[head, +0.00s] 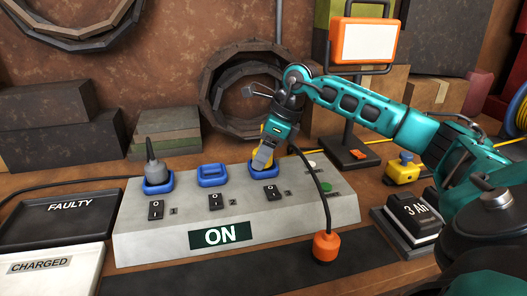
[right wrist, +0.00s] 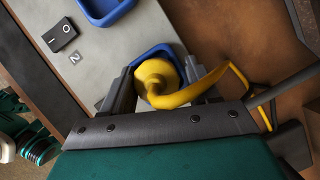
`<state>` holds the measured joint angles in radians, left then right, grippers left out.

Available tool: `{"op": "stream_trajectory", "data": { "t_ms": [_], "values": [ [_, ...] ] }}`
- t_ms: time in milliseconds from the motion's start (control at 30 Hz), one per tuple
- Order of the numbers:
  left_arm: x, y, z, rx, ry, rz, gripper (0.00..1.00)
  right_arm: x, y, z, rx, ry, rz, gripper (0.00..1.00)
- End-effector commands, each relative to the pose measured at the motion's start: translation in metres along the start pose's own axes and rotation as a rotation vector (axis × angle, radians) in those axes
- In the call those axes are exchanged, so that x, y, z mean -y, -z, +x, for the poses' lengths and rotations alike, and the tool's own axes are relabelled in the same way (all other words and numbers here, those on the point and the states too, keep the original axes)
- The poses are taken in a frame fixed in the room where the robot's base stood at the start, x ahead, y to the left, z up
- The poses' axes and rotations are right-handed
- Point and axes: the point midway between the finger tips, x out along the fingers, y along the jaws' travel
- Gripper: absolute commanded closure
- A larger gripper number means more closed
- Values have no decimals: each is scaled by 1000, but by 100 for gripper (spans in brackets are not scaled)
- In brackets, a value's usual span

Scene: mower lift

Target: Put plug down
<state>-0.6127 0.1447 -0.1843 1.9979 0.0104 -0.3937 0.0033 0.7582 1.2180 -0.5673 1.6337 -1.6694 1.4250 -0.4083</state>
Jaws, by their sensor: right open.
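The power strip (head: 140,228) is a grey slanted box with three blue sockets, switches and an "ON" label. My right gripper (head: 263,160) points down at the third blue socket (head: 283,172). In the right wrist view, a yellow plug (right wrist: 158,76) with a curved yellow cord lies between the open fingers of my right gripper (right wrist: 160,90), over a blue socket (right wrist: 172,50). I cannot tell whether the fingers touch it or how deep it sits. A grey plug (head: 155,172) stands in the first socket. The middle socket (head: 212,180) is empty. My left gripper is not in view.
An orange piece (head: 326,246) on a black cord is at the strip's front right. A "3 Ah" battery (head: 412,214) and a yellow block (head: 403,169) are at the right. "FAULTY" (head: 60,225) and "CHARGED" (head: 45,275) trays are left. A work lamp (head: 365,42) stands behind.

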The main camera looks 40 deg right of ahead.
Motion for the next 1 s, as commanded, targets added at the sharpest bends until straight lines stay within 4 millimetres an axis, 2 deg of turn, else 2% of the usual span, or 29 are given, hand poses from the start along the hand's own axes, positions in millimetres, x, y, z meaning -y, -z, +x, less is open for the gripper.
{"op": "stream_trajectory", "data": {
  "t_ms": [33,267,367,467,800,1000],
  "values": [
    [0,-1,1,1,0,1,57,-9,5,11,-23,-32,-7,25],
    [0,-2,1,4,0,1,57,-10,4,11,-22,-35,-8,25],
    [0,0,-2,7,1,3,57,-10,0,4,-21,-35,-9,25],
    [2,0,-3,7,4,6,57,-9,-2,-9,-20,-32,-9,25],
    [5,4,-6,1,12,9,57,-4,-4,-88,-13,-19,-5,25],
    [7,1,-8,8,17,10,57,-3,-4,-117,-13,-17,-4,25]
  ]
}}
